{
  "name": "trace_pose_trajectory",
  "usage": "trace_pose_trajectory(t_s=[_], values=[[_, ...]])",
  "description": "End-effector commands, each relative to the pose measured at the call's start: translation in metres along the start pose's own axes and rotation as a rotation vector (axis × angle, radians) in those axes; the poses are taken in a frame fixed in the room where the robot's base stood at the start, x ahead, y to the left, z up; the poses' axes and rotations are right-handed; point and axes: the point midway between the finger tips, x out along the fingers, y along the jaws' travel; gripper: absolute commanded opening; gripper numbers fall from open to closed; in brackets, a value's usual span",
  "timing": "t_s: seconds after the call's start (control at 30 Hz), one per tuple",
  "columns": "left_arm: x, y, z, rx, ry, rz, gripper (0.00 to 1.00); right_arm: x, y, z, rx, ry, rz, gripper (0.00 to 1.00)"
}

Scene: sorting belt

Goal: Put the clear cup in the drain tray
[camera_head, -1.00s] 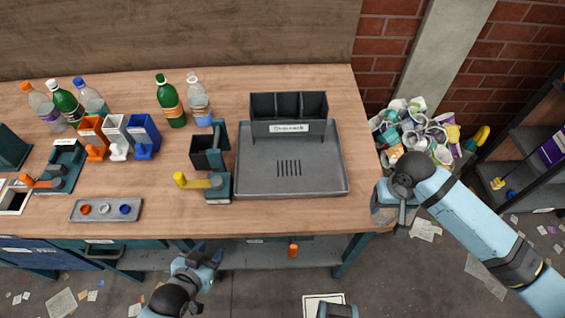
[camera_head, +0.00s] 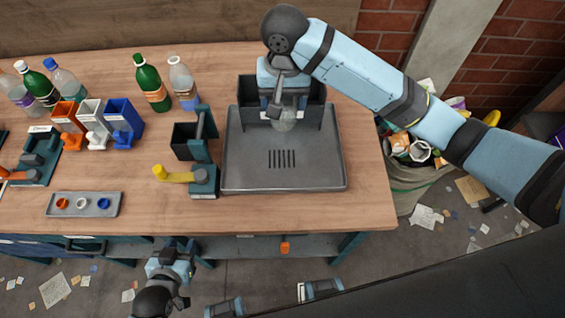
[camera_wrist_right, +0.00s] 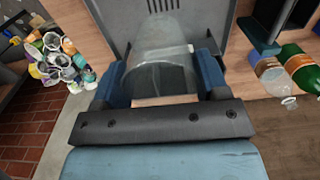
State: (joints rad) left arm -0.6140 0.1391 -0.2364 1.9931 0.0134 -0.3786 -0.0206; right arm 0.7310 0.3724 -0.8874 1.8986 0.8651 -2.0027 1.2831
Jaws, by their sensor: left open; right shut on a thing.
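The clear cup (camera_head: 285,121) is in my right gripper (camera_head: 284,108), which is shut on it over the back part of the drain tray, by the tray's dark compartments. In the right wrist view the clear cup (camera_wrist_right: 165,60) shows between the two blue fingers (camera_wrist_right: 160,80), see-through and tilted. I cannot tell whether it touches the tray. The drain tray (camera_head: 240,168) is grey with slots in its middle, and its floor looks empty. My left gripper (camera_head: 178,270) is open and empty, low in front of the table's edge.
Several bottles (camera_head: 152,84) stand at the back left. Orange, white and blue holders (camera_head: 95,124) and a press with a yellow handle (camera_head: 178,175) stand left of the tray. A small tray of caps (camera_head: 84,204) lies near the front. A full waste bin (camera_head: 410,178) stands right of the table.

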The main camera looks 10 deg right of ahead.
Motion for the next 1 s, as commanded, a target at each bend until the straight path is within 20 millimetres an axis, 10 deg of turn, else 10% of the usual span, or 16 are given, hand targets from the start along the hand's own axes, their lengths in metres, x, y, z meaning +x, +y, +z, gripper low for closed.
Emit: trace_pose_trajectory(t_s=[0.5, 1.0], values=[[0.001, -0.001, 0.001, 0.001, 0.003, -0.001, 0.43, 0.122, 0.001, 0.001, 0.003, -0.002, 0.006, 0.41], [0.002, -0.001, 0.003, 0.001, 0.000, -0.002, 0.43, 0.181, 0.001, 0.001, 0.003, -0.001, 0.006, 0.41]])
